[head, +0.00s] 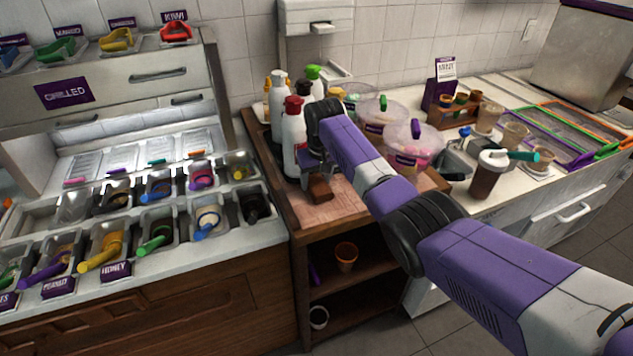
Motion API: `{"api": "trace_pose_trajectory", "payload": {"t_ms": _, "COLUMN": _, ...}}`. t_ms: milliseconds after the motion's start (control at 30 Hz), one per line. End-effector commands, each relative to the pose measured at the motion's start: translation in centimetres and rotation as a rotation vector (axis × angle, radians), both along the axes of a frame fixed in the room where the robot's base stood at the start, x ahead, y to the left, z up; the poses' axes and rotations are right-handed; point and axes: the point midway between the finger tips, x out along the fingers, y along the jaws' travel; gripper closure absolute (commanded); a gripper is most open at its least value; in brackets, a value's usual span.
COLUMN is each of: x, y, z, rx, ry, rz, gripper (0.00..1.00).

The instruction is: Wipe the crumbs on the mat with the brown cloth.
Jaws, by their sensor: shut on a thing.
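My gripper (314,172) reaches down over the wooden counter section in the middle of the head view. It is shut on the brown cloth (320,189), a small dark brown folded piece that shows just below the fingers. The cloth is at or just above the mat (335,207), a pinkish-brown surface near the counter's front; I cannot tell if they touch. Crumbs are too small to make out for certain. My arm hides the right part of the mat.
Squeeze bottles (292,138) stand close behind and left of my gripper. Clear-lidded tubs (413,146) stand behind and right of it. A topping station (140,215) is on the left.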

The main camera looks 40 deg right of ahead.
Motion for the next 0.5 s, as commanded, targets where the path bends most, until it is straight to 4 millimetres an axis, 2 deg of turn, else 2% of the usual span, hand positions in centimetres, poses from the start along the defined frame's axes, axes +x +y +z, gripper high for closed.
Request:
{"api": "trace_pose_trajectory", "payload": {"t_ms": 33, "x": 0.7, "y": -0.1, "z": 0.6, "rx": -0.009, "ry": -0.025, "rz": 0.002, "gripper": 1.0}}
{"api": "trace_pose_trajectory", "payload": {"t_ms": 167, "x": 0.7, "y": -0.2, "z": 1.1, "rx": -0.009, "ry": -0.026, "rz": 0.002, "gripper": 1.0}}
{"api": "trace_pose_trajectory", "payload": {"t_ms": 500, "x": 0.8, "y": -0.2, "z": 4.4, "rx": -0.009, "ry": -0.029, "rz": 0.004, "gripper": 1.0}}
